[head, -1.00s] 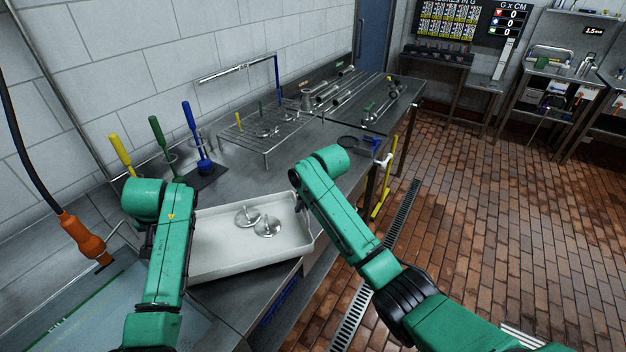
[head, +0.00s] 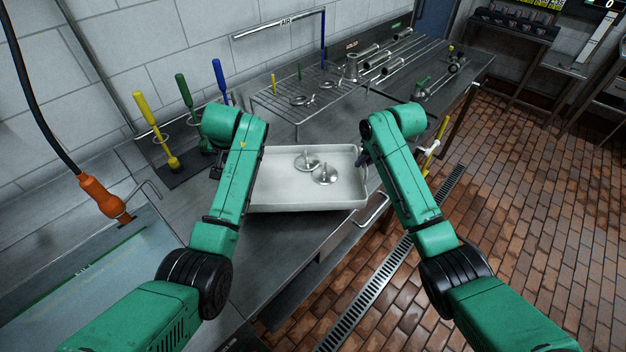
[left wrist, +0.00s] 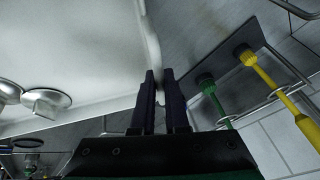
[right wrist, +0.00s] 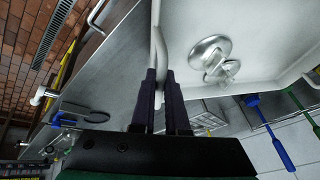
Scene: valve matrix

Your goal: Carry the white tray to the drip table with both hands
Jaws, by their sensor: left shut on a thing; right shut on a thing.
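The white tray (head: 300,207) is at the middle of the head view, over the steel bench; I cannot tell whether it touches the bench. Two metal discs with stems (head: 325,175) lie in it. My right gripper (head: 364,158) is at the tray's right end, and in the right wrist view its fingers (right wrist: 160,78) are shut on the tray's rim. My left gripper is mostly hidden behind its arm in the head view. In the left wrist view its fingers (left wrist: 161,78) are shut on the rim at the opposite end.
A wire rack (head: 270,108) with small metal parts stands behind the tray. Yellow (head: 155,125), green (head: 185,95) and blue (head: 220,80) brushes stand at the left. A water-filled sink (head: 90,300) is at the lower left. Steel tubes (head: 385,60) lie at the bench's far end.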

